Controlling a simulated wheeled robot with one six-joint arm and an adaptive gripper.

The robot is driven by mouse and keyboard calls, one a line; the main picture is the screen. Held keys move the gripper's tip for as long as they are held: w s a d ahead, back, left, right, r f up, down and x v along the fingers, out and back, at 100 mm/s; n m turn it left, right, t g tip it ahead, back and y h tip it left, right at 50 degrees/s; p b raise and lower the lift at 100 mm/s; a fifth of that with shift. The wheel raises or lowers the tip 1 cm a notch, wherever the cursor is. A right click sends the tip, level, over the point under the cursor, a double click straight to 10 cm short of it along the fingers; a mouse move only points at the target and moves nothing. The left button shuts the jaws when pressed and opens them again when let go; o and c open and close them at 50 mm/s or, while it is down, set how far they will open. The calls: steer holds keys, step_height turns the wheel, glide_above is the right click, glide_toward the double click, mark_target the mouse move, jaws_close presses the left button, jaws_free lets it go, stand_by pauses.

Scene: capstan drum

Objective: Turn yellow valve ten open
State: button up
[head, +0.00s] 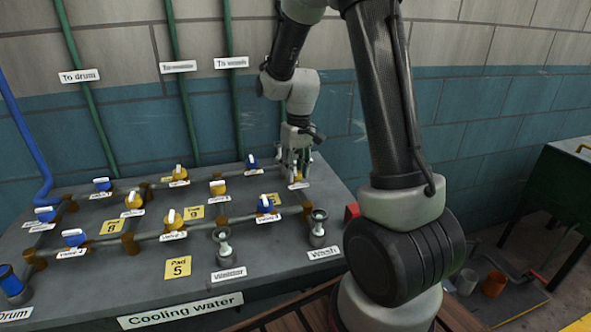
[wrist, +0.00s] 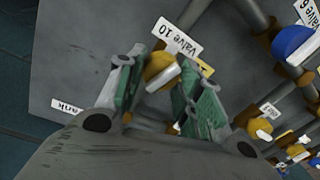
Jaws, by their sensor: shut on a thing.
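The yellow valve ten (wrist: 157,66) sits between my gripper's two green-padded fingers in the wrist view, beside its label "Valve 10" (wrist: 177,37). Its white handle (wrist: 161,78) lies between the fingers. My gripper (head: 295,176) points down at the back right of the bench in the head view and is shut on this valve's handle. There the fingers hide most of the valve, and only a bit of yellow shows (head: 297,177). The handle's exact angle to the pipe is hard to tell.
A blue valve (head: 252,162) stands left of my gripper, and another blue valve (head: 266,204) stands nearer the front. Cup-shaped outlets (head: 318,228) stand at the front right. A wall is behind.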

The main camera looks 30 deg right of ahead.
steer(key=shift+w+n, duration=0.1)
steer(key=shift+n, duration=1.5)
steer(key=o, duration=1)
steer(key=shift+o, duration=0.2)
step_height(320, 180, up, 12)
steer(key=shift+w+d, duration=0.15)
steer(key=shift+d, duration=0.2)
